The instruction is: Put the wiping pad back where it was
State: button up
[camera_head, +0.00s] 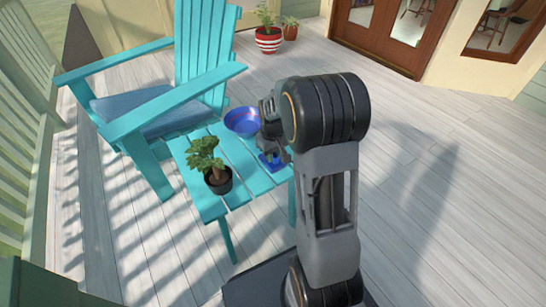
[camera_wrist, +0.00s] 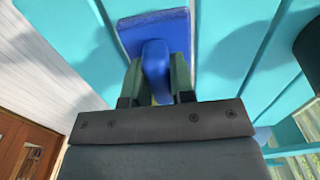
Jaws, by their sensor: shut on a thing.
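The wiping pad (camera_head: 271,161) is blue, with a flat base and a raised handle. It is at the right part of the turquoise slatted table (camera_head: 238,158). In the wrist view, the pad (camera_wrist: 153,30) is at the top centre, with its handle between the two fingers. My gripper (camera_wrist: 156,80) is shut on the handle. In the head view, my gripper (camera_head: 270,152) is partly hidden by my arm. I cannot tell whether the pad's base touches the table.
A blue bowl (camera_head: 242,122) stands on the table behind the pad. A potted plant (camera_head: 217,180) in a black pot stands at the table's front left. A turquoise chair (camera_head: 150,112) with a blue cushion is at the left. Wooden decking to the right is clear.

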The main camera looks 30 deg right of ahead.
jog(key=shift+f, duration=0.2)
jog(key=shift+f, duration=0.15)
jog(key=o, duration=0.9)
notch_tip(320, 180, up, 12)
jog(key=p, duration=0.5)
jog(key=s+a+r+t, duration=0.1)
jog(key=s+a, duration=0.2)
jog(key=s, duration=0.2)
jog(key=s+a+r+t, duration=0.1)
jog(key=s+a, duration=0.2)
jog(key=s, duration=0.2)
jog(key=s+a+r+m, duration=0.1)
jog(key=s+a, duration=0.2)
jog(key=s, duration=0.2)
jog(key=shift+s+a+r+t, duration=0.15)
jog(key=shift+s+r+t, duration=0.1)
jog(key=shift+s+t, duration=0.15)
